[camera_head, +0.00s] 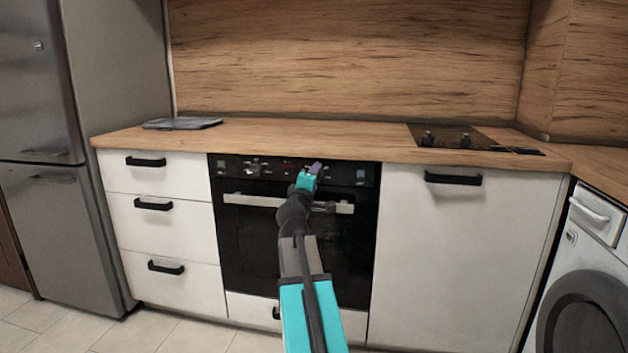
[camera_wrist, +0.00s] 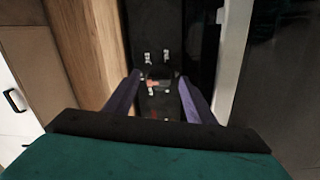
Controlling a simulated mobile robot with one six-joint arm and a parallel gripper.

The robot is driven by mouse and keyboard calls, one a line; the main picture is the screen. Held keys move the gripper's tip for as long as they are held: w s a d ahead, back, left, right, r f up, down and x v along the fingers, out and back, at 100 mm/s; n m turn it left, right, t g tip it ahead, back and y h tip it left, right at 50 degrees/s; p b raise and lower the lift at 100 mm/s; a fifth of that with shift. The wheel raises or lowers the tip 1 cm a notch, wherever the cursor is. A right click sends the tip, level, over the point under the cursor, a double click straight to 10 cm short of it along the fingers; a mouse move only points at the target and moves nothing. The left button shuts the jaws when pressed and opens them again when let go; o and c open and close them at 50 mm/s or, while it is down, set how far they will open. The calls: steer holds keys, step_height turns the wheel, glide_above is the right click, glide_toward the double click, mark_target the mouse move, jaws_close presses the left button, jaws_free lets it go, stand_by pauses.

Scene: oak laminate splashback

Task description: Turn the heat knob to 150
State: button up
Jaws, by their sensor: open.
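The black oven's control panel (camera_head: 235,168) runs along the top of the oven, under the worktop edge, with several small knobs and pale markings. My gripper (camera_head: 316,166) is in front of this panel, right of its middle, and hides part of it. In the wrist view the panel appears turned on its side. My gripper's two purple fingers (camera_wrist: 159,77) are open there, one on each side of a dark knob (camera_wrist: 159,72) with pale marks and a small orange-red patch near it. I cannot tell whether the fingers touch the knob. The knob's setting is too small to read.
The oven door handle (camera_head: 248,200) lies just below the panel, behind my arm. The wooden worktop (camera_head: 300,138) juts above it. White drawers (camera_head: 165,215) stand left and a white cabinet (camera_head: 460,250) right. A hob (camera_head: 465,138) sits on the worktop.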

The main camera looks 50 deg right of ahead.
steer(key=b+v, duration=0.8)
steer(key=v, duration=0.5)
stand_by(1.1)
steer(key=shift+s+a, duration=0.1)
steer(key=shift+a, duration=0.05)
steer(key=shift+r, duration=0.1)
stand_by(0.4)
